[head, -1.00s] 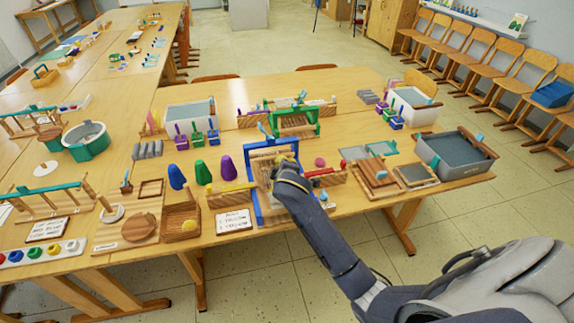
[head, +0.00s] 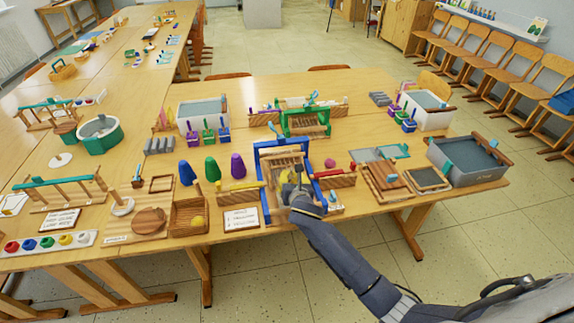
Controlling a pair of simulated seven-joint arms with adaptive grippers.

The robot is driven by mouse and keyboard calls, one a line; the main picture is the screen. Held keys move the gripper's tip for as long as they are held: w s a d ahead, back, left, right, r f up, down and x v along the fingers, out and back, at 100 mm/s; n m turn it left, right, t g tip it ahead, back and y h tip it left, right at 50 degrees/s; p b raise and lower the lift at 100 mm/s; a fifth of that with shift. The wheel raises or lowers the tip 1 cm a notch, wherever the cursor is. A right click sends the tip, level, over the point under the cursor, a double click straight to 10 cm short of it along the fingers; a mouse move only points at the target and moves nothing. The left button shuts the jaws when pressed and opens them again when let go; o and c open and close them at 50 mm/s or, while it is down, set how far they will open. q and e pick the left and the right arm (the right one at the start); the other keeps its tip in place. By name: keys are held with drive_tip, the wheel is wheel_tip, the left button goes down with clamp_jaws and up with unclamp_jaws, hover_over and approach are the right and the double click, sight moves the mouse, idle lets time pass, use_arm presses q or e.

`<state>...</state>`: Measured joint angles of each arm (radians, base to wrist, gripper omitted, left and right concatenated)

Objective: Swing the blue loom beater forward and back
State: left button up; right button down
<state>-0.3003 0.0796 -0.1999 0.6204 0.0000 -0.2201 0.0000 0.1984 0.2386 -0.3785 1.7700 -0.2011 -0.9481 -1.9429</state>
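The blue loom (head: 260,190) stands near the front edge of the table, with a blue frame around a wooden slatted part (head: 284,162). A blue bar runs across its top (head: 281,143). My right gripper (head: 296,186) is over the front part of the loom, and its arm comes in from the lower right. The gripper covers part of the loom's middle. Its fingers are too small and hidden to show whether they are open or touch the beater. My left gripper is not in the head view.
A green loom (head: 304,122) stands behind the blue one. A card (head: 241,219) and a wooden box (head: 189,215) are to the left. A red-topped wooden block (head: 334,179), wooden frames (head: 386,181) and a grey tub (head: 468,158) are to the right.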

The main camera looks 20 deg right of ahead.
drive_tip(key=shift+w+d+f+n, duration=0.1)
drive_tip(key=shift+w+f+n, duration=0.3)
drive_tip(key=shift+w, duration=1.2)
drive_tip(key=shift+w+d+f+n, duration=0.15)
drive_tip(key=shift+w+f+n, duration=0.3)
drive_tip(key=shift+w, duration=1.15)
drive_tip(key=shift+w+d+f+n, duration=0.1)
drive_tip(key=shift+w+f+n, duration=0.3)
drive_tip(key=shift+w, duration=1.2)
drive_tip(key=shift+f, duration=0.1)
